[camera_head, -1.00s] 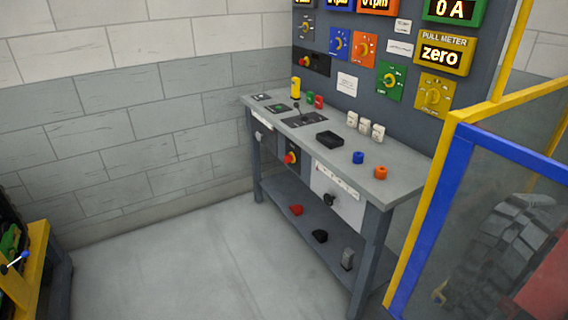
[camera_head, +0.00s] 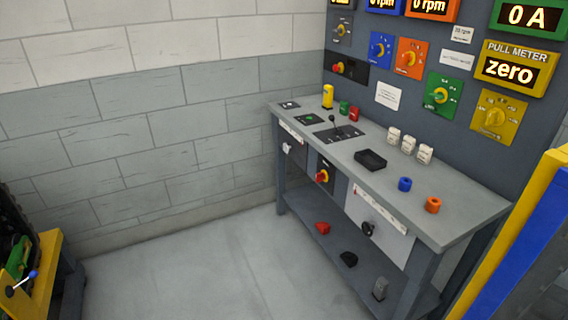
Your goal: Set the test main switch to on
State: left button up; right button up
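A grey workbench (camera_head: 440,210) stands against the wall, with a dark upright panel (camera_head: 400,120) behind it. No label reading test main switch is legible. One red-and-yellow rotary switch (camera_head: 322,176) sits on a dark plate on the bench's front. Another red-and-yellow switch (camera_head: 338,68) sits on a black plate low on the panel's left. I cannot tell the setting of either. The panel also has blue (camera_head: 381,49), orange (camera_head: 410,57), green (camera_head: 442,94) and yellow (camera_head: 494,117) dial plates. Neither of my grippers is in view.
A yellow-and-blue guard frame (camera_head: 520,235) stands at the right, close to the bench's near end. A yellow machine part (camera_head: 38,270) is at the lower left. The floor (camera_head: 215,275) between is clear. The bench top holds a black tray (camera_head: 370,160) and small coloured parts.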

aim_at(320, 176)
jog(key=i+j+u, duration=0.15)
jog(key=i, duration=0.65)
jog(key=i+j+u, duration=0.2)
jog(key=i, duration=0.65)
jog(key=i+z, duration=0.45)
jog(key=i+j+z, duration=0.2)
jog(key=z, duration=0.3)
jog(key=i+j+z, duration=0.3)
jog(key=z, duration=0.15)
